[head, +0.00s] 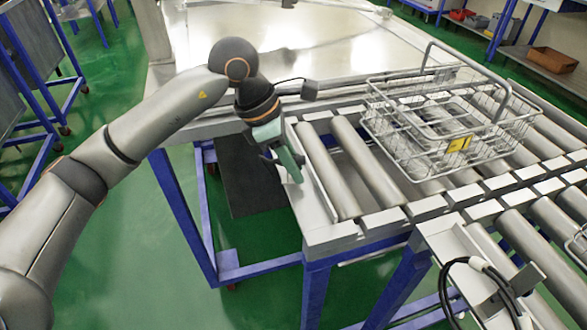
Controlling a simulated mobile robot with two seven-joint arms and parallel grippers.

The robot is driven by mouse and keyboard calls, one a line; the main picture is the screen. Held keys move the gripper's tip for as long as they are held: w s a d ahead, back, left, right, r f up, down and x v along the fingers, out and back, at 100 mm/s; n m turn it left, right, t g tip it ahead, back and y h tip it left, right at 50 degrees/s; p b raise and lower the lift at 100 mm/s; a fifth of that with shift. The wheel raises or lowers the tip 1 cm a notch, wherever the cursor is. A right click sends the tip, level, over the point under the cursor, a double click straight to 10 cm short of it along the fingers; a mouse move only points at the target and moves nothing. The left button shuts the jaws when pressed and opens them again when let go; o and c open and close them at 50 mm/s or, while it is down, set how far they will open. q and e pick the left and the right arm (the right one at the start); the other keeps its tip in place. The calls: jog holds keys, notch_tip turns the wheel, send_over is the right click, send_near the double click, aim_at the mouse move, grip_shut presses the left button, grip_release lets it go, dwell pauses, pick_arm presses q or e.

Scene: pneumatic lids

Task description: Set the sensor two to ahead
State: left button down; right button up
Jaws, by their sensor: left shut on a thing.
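My left gripper (280,161) is at the left end of the roller conveyor, beside the metal side rail (318,184). It points downward and is shut on a small part that its fingers mostly hide. I cannot tell whether this part is sensor two. A small dark grey box with a cable (310,90), perhaps a sensor, sits just behind the gripper near the metal table edge, apart from the fingers. No label that names sensor two is readable. My right gripper is not in view.
A wire basket (408,158) with a yellow tag stands on the rollers (352,160) to the right. A bracket with a looped cable (460,263) is on the front conveyor. A shiny metal table (320,55) lies behind. Green floor is open below left.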

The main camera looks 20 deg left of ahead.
pick_arm(q)
jog(key=shift+w+n+t+b, duration=0.1)
jog(key=shift+n+t+b, duration=0.4)
jog(key=shift+n, duration=0.7)
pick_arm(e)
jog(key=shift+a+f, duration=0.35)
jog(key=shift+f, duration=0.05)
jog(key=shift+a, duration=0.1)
pick_arm(q)
jog(key=c, duration=1)
grip_release()
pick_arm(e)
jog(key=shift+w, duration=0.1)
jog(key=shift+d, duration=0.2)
pick_arm(q)
jog(key=shift+y, duration=0.3)
jog(key=v, duration=1.2)
jog(key=shift+a+r, duration=0.2)
jog(key=shift+r, duration=0.05)
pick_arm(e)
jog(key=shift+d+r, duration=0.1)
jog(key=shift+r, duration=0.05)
